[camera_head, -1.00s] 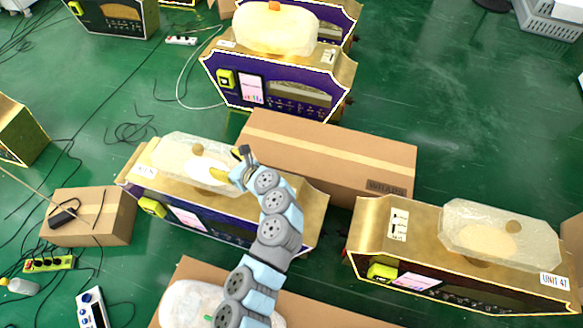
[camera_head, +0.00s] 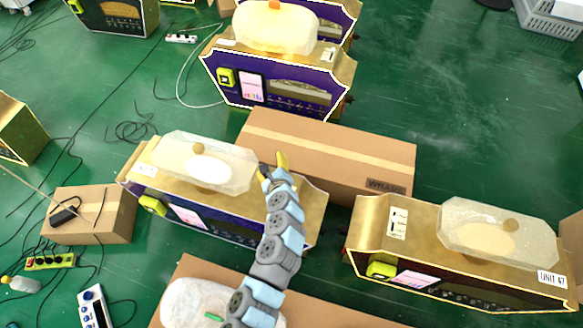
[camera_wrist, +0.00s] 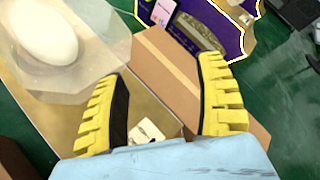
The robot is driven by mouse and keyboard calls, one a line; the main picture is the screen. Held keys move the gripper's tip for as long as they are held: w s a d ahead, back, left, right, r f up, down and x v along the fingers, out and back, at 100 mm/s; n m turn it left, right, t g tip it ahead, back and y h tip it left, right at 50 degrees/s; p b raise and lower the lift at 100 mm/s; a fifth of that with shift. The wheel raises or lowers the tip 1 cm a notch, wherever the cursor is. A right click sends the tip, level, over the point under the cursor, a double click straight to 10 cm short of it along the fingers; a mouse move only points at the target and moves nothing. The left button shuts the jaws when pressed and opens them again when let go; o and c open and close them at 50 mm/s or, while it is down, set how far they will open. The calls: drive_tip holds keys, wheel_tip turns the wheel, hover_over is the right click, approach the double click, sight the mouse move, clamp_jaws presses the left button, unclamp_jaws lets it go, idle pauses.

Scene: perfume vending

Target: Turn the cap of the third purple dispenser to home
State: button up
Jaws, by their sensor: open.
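A purple dispenser (camera_head: 240,232) with a gold top stands left of centre, with a cloudy, clear tank (camera_head: 165,150) and a small tan cap (camera_head: 198,148) on it. A second purple dispenser (camera_head: 300,97) stands behind it, with a pale tank and an orange cap (camera_head: 274,5). A third purple body (camera_head: 345,22) shows partly behind that one. I cannot tell which counts as third. My gripper (camera_head: 273,165) is open and empty, just right of the near tank. In the wrist view, its yellow fingers (camera_wrist: 165,75) are spread, with the tank (camera_wrist: 60,75) to their left.
A long cardboard box (camera_head: 330,150) lies close behind my gripper. A dark-fronted gold dispenser (camera_head: 375,215) stands at right, and a cardboard box (camera_head: 92,215) at left. Cables and a power strip (camera_head: 50,262) lie on the green floor.

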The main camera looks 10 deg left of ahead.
drive_tip(key=d+t+h, duration=0.1)
drive_tip(key=d+h, duration=0.2)
drive_tip(key=d, duration=0.3)
drive_tip(key=shift+w+d+f+n+t, duration=0.25)
drive_tip(key=shift+w+n+t, duration=0.05)
drive_tip(key=shift+n+t, duration=0.1)
